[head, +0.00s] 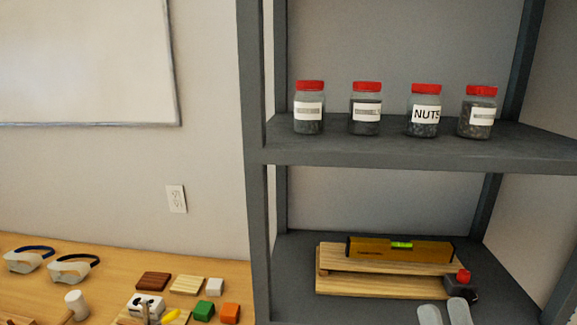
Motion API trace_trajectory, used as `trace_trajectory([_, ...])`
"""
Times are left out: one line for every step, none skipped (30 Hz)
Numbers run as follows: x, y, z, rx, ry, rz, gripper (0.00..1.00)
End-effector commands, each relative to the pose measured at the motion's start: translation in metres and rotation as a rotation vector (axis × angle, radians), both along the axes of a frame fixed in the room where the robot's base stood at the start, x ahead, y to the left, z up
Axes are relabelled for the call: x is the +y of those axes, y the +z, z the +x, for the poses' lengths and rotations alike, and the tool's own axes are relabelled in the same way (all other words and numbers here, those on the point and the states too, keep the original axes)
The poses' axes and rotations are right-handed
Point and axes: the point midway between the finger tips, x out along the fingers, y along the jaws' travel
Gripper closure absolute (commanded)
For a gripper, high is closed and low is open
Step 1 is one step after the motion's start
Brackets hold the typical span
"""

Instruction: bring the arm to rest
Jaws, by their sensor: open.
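The rest of the gripper and the arm are below the picture. The fingertips appear in front of the lower shelf (385,308), close to a small dark object with a red top (461,287). I cannot tell whether they touch anything.
A dark grey rack holds several red-lidded jars on its upper shelf (420,152), one labelled NUTS (426,114). Below, a yellow level (400,250) lies with wooden boards (365,284). A wooden table (110,275) at left holds goggles (73,268) and small blocks.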

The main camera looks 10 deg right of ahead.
Motion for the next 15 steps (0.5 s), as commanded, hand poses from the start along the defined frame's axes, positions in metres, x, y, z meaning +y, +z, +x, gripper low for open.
trace_trajectory([0.006, -0.021, -0.009, 0.083, -0.012, -0.067, 0.5])
trace_trajectory([0.01, -0.032, -0.013, 0.128, -0.017, -0.104, 0.5])
trace_trajectory([0.015, -0.047, -0.02, 0.188, -0.025, -0.153, 0.5])
trace_trajectory([0.018, -0.058, -0.026, 0.232, -0.029, -0.186, 0.5])
trace_trajectory([0.022, -0.069, -0.032, 0.276, -0.033, -0.22, 0.5])
trace_trajectory([0.025, -0.084, -0.041, 0.333, -0.04, -0.262, 0.5])
trace_trajectory([0.028, -0.094, -0.048, 0.376, -0.041, -0.292, 0.5])
trace_trajectory([0.029, -0.105, -0.056, 0.418, -0.045, -0.319, 0.5])
trace_trajectory([0.032, -0.118, -0.067, 0.472, -0.047, -0.353, 0.5])
trace_trajectory([0.034, -0.128, -0.075, 0.514, -0.049, -0.379, 0.5])
trace_trajectory([0.035, -0.137, -0.084, 0.554, -0.05, -0.399, 0.5])
trace_trajectory([0.037, -0.148, -0.096, 0.605, -0.049, -0.424, 0.5])
trace_trajectory([0.038, -0.156, -0.106, 0.644, -0.05, -0.441, 0.5])
trace_trajectory([0.039, -0.164, -0.116, 0.682, -0.05, -0.454, 0.5])
trace_trajectory([0.041, -0.173, -0.129, 0.729, -0.048, -0.469, 0.5])
